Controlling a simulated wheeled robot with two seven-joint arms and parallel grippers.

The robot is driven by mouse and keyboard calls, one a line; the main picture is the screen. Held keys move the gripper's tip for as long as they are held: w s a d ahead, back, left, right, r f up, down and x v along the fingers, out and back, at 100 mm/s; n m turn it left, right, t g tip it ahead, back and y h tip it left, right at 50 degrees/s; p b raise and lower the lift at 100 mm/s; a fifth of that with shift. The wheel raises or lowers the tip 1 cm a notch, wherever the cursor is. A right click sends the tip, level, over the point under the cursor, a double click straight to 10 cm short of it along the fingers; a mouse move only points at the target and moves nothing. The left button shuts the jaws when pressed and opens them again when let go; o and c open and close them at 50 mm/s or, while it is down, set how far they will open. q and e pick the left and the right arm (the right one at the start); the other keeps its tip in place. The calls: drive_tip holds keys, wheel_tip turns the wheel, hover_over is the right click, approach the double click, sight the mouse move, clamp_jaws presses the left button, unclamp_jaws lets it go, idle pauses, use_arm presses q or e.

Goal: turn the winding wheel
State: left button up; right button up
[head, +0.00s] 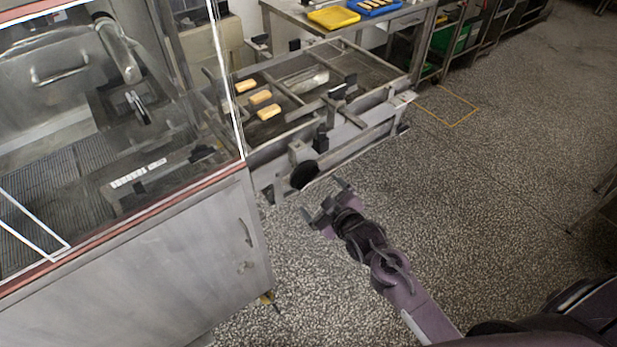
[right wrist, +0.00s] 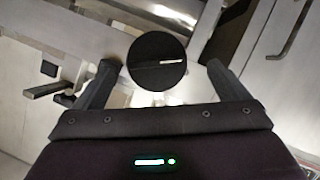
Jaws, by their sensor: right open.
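The winding wheel (head: 304,174) is a small dark disc on the near side of the metal conveyor frame, just right of the glass-walled cabinet. In the right wrist view the black round wheel (right wrist: 157,61) sits between and beyond my fingertips, with a pale slit across its face. My right gripper (head: 326,200) is open and empty, a little below and right of the wheel. In the right wrist view the fingers of the right gripper (right wrist: 161,72) stand apart on either side of the wheel; I cannot tell whether they touch it. My left gripper is not in view.
The glass-walled cabinet (head: 150,270) stands close on the left. The conveyor frame (head: 350,148) carries several bar-shaped pieces (head: 261,97). A yellow tray (head: 333,17) and a blue tray (head: 374,7) lie on a table behind. The speckled floor (head: 470,190) to the right is clear.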

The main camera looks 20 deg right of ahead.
sight(310, 181)
drive_tip(key=shift+w+r+p+x, duration=0.15)
drive_tip(key=shift+r+x, duration=0.1)
drive_tip(key=shift+x, duration=1.05)
drive_tip(key=shift+w+r+p+x, duration=0.1)
drive_tip(key=shift+r+p+x, duration=0.15)
drive_tip(key=shift+x, duration=1)
drive_tip(key=shift+r+p+x, duration=0.1)
drive_tip(key=shift+r+x, duration=0.15)
drive_tip(key=shift+x, duration=1.05)
drive_tip(key=shift+a, duration=0.1)
